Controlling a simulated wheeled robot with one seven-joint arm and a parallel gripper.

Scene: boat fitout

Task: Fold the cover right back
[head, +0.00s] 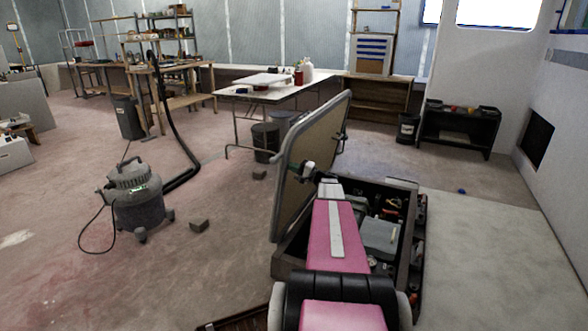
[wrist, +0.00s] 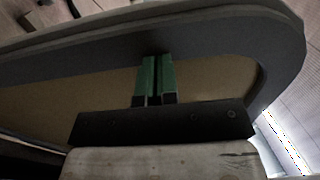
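The cover (head: 292,195) is a large panel with rounded corners, a grey rim and a tan inner face. In the head view it stands steeply raised at the left side of an open box (head: 288,262), tilted a little off upright. My gripper (head: 308,170) is at the cover's inner face, above the box. In the wrist view the cover (wrist: 215,40) fills the upper part. My gripper's green fingers (wrist: 155,78) are close together with only a thin dark line between them, and their tips overlap the grey rim. I cannot tell whether they touch it.
The box holds a grey case (head: 381,238) and several small items. A vacuum cleaner (head: 138,200) with a hose stands on the floor at left. A folding table (head: 275,92) stands behind the cover. Small blocks (head: 199,225) lie on the floor left of the cover.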

